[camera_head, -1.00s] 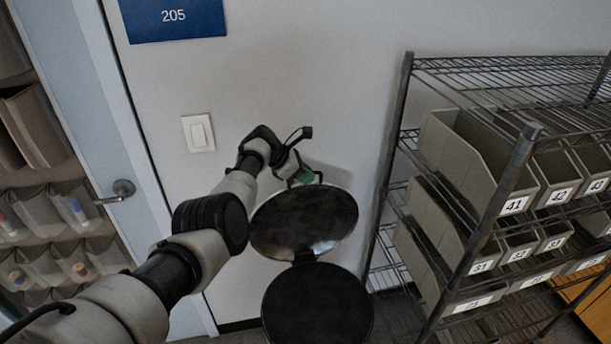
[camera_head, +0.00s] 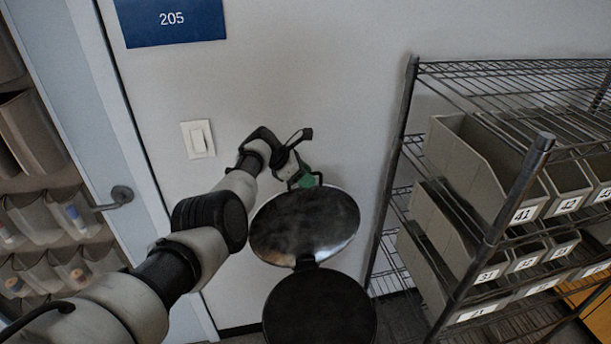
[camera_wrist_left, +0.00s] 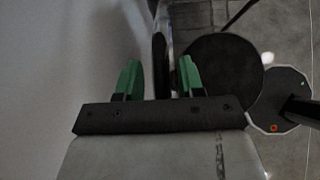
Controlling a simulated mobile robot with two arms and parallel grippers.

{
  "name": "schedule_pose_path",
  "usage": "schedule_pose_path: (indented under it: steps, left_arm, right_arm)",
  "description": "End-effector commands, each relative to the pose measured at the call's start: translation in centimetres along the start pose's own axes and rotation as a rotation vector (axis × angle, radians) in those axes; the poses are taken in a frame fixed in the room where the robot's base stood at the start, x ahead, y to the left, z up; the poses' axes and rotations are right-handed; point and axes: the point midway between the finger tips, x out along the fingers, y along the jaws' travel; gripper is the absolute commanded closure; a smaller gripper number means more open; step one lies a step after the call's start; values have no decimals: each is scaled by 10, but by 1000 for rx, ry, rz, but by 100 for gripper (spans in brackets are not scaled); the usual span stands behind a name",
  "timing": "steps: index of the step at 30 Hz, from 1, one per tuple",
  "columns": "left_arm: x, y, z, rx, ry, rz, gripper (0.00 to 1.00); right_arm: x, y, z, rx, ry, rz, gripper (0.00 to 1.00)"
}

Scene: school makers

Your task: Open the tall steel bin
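The tall steel bin (camera_head: 320,310) stands against the wall, seen from above with its dark round mouth uncovered. Its round lid (camera_head: 305,228) is swung up and back on the wall side, its dark, partly shiny face towards me. My left gripper (camera_head: 306,181), with green fingers, is at the lid's upper edge, partly hidden behind it. In the left wrist view, its two fingers (camera_wrist_left: 159,78) are apart, with the thin dark edge of the lid (camera_wrist_left: 160,58) between them and gaps visible on both sides. The bin mouth (camera_wrist_left: 222,75) shows below it. My right gripper is not in view.
A wire shelf rack (camera_head: 395,165) with numbered grey bins (camera_head: 470,160) stands close on the right. A door with a lever handle (camera_head: 122,195) is on the left. A light switch (camera_head: 198,139) and blue sign 205 (camera_head: 170,20) are on the wall.

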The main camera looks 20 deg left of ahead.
Motion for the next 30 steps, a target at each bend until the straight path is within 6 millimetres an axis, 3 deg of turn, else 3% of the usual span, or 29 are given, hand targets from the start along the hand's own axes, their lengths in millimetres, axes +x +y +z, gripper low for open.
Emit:
schedule_pose_path:
  steps: [5,11,14,25,30]
  left_arm:
    - [-2,0,1,1,-1,1,62]
    - [-18,1,3,0,-2,3,62]
    - [-32,0,3,0,-1,3,62]
    - [-88,1,-1,1,0,4,62]
    - [-104,0,-1,1,0,1,62]
  right_arm:
    - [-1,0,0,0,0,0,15]
    - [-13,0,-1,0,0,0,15]
    - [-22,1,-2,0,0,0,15]
    - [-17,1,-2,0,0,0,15]
    - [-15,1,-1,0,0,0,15]
